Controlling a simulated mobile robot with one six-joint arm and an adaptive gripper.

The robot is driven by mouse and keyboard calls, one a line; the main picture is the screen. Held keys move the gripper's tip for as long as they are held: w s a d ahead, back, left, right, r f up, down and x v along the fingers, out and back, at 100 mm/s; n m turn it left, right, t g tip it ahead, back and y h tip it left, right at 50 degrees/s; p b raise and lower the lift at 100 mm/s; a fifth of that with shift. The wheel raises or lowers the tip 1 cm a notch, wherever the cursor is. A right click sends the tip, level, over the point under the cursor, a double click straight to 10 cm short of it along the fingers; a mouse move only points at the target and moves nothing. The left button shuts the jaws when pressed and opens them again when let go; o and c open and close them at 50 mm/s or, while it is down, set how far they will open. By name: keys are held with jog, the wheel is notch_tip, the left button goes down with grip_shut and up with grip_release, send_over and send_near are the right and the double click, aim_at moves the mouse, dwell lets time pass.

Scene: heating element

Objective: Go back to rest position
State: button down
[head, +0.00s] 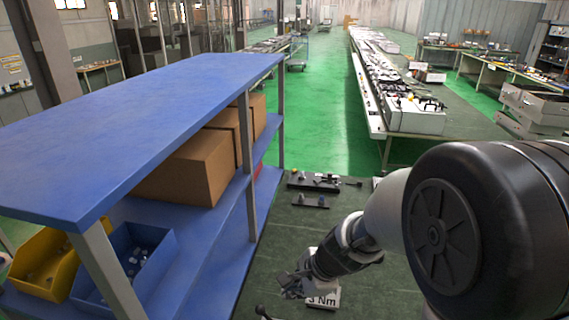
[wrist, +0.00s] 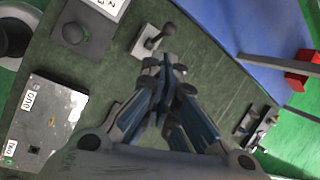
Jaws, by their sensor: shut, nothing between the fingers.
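My gripper (head: 291,284) hangs over the dark green worktop (head: 275,253), low in the head view, close to a white block marked "3 Nm" (head: 322,298). In the wrist view my gripper (wrist: 165,68) is shut with nothing between the fingers. Its tips point toward a small light plate with a dark ball-ended lever (wrist: 153,42). I cannot tell how far above the worktop the tips are.
A blue shelf (head: 150,95) with cardboard boxes (head: 190,168), a yellow bin (head: 42,262) and a blue bin (head: 125,262) stands left of the worktop. Dark fixtures (head: 318,182) lie at its far end. A grey box (wrist: 45,125) shows in the wrist view. Green floor (head: 325,100) lies beyond.

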jog(key=s+d+r+n+h+b, duration=0.1)
jog(key=s+d+n+b, duration=0.2)
jog(key=s, duration=0.4)
jog(key=s+d+r+n+t+h+b, duration=0.1)
jog(key=s+d+n+b, duration=0.3)
jog(key=s+n, duration=0.3)
jog(key=s+d+r+n+h+b, duration=0.1)
jog(key=s+d+n+h+b, duration=0.1)
jog(key=s+d+n+b, duration=0.2)
jog(key=s+n, duration=0.1)
jog(key=s, duration=0.2)
jog(key=shift+s+d+r+n+t, duration=0.3)
jog(key=shift+s+r+n, duration=0.05)
jog(key=shift+r+n, duration=0.05)
jog(key=shift+a, duration=0.15)
